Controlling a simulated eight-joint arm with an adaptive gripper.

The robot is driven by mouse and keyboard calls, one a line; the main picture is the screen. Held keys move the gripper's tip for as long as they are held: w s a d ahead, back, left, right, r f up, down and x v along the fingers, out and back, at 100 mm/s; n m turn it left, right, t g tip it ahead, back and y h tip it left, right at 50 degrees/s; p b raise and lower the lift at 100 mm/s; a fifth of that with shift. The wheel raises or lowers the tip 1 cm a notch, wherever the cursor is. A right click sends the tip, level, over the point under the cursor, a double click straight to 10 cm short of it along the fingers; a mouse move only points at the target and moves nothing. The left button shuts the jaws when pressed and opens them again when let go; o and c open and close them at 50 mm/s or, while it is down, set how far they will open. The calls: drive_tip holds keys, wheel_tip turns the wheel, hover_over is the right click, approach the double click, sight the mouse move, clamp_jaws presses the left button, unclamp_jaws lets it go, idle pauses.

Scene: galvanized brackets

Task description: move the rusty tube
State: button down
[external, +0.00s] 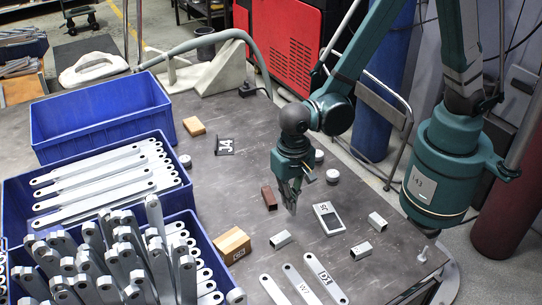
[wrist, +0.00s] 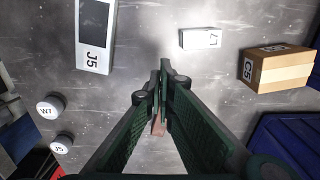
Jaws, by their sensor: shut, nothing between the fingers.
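The rusty tube (external: 269,197) is a short reddish-brown piece lying on the dark table in the external view. My gripper (external: 292,205) hangs just to the right of it, fingers pointing down, with a visible gap between them and the tube. In the wrist view my gripper (wrist: 160,75) has its green fingers together at the tips, holding nothing. A small reddish-brown patch (wrist: 157,128) shows between the fingers there; it looks like part of the tube, the rest being hidden behind the fingers.
A white J5 piece (external: 328,218), a small L7 block (external: 280,239), another pale block (external: 377,222) and a cardboard C5 box (external: 233,245) stand around. Blue crates of galvanized brackets (external: 100,180) fill the left. Round caps (external: 332,175) lie behind. Bare table lies between the pieces.

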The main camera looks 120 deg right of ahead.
sight(254, 179)
wheel_tip(254, 179, down, 6)
drive_tip(key=shift+r+b, duration=0.1)
drive_tip(key=shift+b, duration=0.6)
drive_tip(key=shift+d+f, duration=0.3)
drive_tip(key=shift+d+r+b, duration=0.1)
drive_tip(key=shift+d+b, duration=0.35)
drive_tip(key=shift+d, duration=1.3)
drive_tip(key=d+b, duration=0.1)
drive_tip(key=d, duration=1.9)
drive_tip(key=shift+d, duration=0.2)
drive_tip(key=shift+a, duration=0.15)
